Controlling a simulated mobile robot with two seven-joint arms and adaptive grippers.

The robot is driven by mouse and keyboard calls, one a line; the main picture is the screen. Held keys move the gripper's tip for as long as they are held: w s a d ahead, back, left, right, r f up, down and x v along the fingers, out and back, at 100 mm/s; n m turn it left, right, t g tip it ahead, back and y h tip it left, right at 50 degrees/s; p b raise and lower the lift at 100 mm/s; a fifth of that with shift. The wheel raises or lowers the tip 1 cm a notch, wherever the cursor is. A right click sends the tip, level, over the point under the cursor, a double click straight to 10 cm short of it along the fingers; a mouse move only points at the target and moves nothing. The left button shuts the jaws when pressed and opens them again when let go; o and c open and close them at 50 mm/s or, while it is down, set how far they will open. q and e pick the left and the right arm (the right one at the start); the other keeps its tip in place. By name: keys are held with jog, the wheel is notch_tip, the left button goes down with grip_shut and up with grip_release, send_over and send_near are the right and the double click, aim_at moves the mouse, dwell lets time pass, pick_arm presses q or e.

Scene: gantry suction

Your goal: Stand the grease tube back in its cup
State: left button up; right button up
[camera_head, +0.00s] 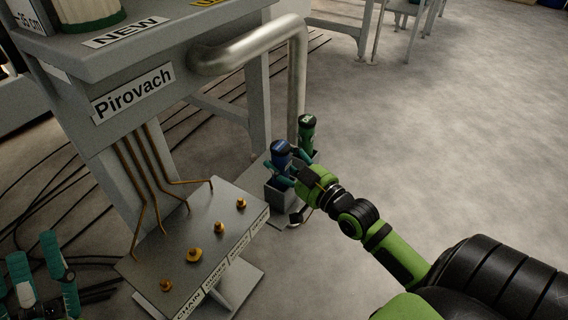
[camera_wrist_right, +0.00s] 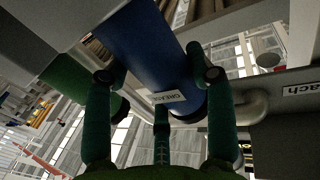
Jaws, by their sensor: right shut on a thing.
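The blue grease tube (camera_head: 281,151) stands roughly upright over a grey square cup (camera_head: 281,196) at the foot of the stand. My right gripper (camera_head: 288,167) is shut on it from the right side. In the right wrist view the fingers (camera_wrist_right: 155,80) close around the blue tube (camera_wrist_right: 150,45), which carries a small white label. The fingers and tube partly hide the cup mouth, so I cannot tell how deep the tube sits. My left gripper (camera_head: 45,280) is at the lower left, its teal fingers apart and empty.
A green tube (camera_head: 307,128) stands in a holder just behind the blue one; it also shows in the wrist view (camera_wrist_right: 72,84). A sloped grey panel (camera_head: 215,225) with brass fittings lies left of the cup. A thick bent pipe (camera_head: 297,80) rises behind. Floor at right is clear.

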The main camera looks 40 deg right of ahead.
jog(key=shift+r, duration=0.2)
jog(key=shift+f, duration=0.1)
jog(key=o, duration=1)
jog(key=shift+f, duration=0.2)
jog(key=o, duration=0.4)
jog(key=shift+o, duration=0.2)
jog(key=shift+r, duration=0.15)
